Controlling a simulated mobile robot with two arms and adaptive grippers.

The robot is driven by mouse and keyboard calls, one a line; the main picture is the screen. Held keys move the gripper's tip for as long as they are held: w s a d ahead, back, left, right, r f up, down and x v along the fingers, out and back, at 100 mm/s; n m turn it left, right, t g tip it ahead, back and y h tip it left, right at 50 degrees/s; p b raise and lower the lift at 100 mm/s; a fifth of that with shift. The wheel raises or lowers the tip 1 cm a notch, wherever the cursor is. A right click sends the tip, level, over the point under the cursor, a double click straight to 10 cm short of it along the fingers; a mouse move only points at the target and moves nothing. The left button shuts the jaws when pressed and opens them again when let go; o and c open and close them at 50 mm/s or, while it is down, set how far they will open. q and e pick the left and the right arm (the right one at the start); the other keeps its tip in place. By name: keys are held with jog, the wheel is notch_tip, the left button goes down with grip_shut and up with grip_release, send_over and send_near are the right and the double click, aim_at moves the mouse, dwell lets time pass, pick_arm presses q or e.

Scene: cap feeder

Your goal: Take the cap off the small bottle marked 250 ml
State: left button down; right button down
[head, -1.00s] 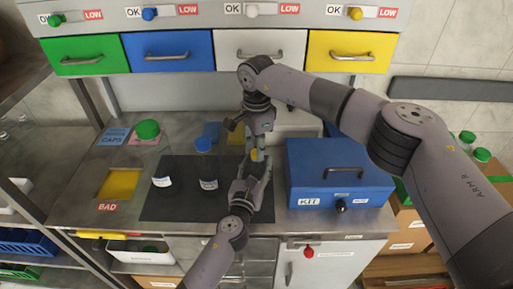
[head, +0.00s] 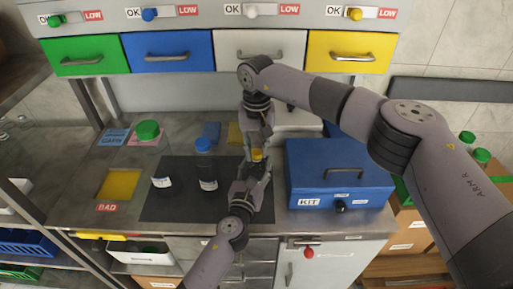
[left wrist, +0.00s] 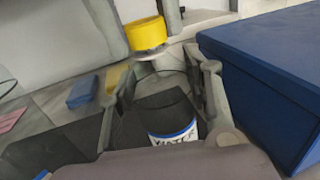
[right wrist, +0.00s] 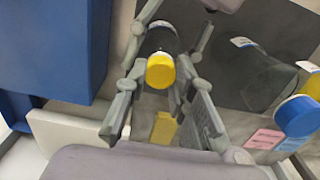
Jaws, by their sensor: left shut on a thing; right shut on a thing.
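A clear, dark-looking bottle (left wrist: 170,128) with a white and blue label stands between the fingers of my left gripper (head: 256,169), which is shut on it. The label seems to read WATER; I cannot make out a volume. Its yellow cap (left wrist: 147,34) is at the top of the bottle, and it also shows in the right wrist view (right wrist: 160,70). My right gripper (head: 257,146) comes from above and is shut on the cap. I cannot tell whether the cap still sits on the neck or is loose.
A green-capped container (head: 148,130) is farther left. The blue KIT box (head: 330,160) stands close on the right. Coloured drawers (head: 260,48) are behind.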

aim_at(257, 151)
jog(key=shift+r, duration=0.2)
jog(key=shift+r, duration=0.95)
jog(key=shift+r, duration=2)
pick_arm(q)
jog(key=c, duration=0.7)
grip_release()
jog(key=shift+c, duration=0.2)
jog(key=shift+s, duration=0.1)
